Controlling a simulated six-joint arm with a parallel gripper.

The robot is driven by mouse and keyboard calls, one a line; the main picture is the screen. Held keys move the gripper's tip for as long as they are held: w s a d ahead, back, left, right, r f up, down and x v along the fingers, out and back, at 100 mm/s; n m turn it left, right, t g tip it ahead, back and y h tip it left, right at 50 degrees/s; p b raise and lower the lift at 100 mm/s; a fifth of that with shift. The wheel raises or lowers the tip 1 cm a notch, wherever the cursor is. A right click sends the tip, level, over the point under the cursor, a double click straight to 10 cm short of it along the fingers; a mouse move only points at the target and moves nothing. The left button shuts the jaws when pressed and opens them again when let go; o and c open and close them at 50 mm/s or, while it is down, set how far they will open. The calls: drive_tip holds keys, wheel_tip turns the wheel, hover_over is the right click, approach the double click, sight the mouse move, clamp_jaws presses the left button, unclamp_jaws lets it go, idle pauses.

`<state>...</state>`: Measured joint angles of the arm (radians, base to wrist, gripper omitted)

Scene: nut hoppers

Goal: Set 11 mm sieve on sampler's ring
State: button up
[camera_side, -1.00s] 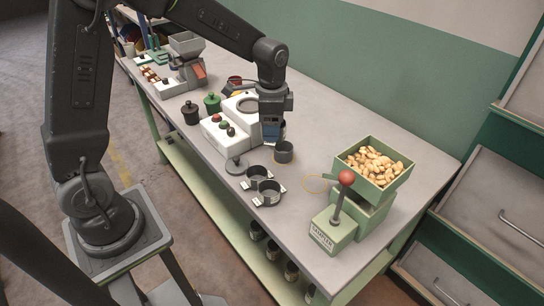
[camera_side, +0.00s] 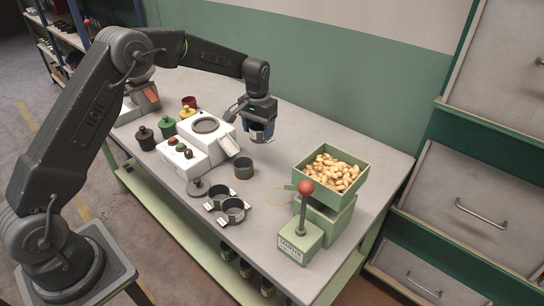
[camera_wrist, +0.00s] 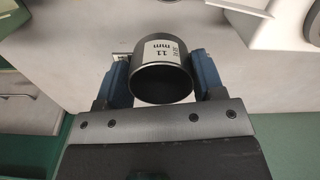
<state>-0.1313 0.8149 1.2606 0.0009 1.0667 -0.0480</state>
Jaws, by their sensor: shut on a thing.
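My gripper (camera_side: 261,136) is shut on the 11 mm sieve (camera_wrist: 162,78), a short dark cylinder with a white "11 mm" label, held between blue jaws in the wrist view. In the side view the sieve (camera_side: 257,136) shows only in part between the jaws, held above the back of the bench. The green sampler (camera_side: 301,243), with a red-knobbed lever, stands at the front right, apart from my gripper. No sieve shows on that ring.
A dark cup (camera_side: 243,169) stands on the bench between my gripper and the sampler. Two dark open rings (camera_side: 232,210) lie near the front edge. A white machine (camera_side: 207,130) with knobs and dark and green pots stand left.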

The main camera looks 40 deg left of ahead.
drive_tip(key=f, duration=1)
drive_tip(key=shift+w+f, duration=0.15)
drive_tip(key=shift+w, duration=0.05)
drive_tip(key=shift+f, duration=0.2)
drive_tip(key=o, duration=0.9)
drive_tip(key=shift+o, duration=0.2)
wheel_tip(320, 180, up, 13)
drive_tip(key=shift+f, duration=0.2)
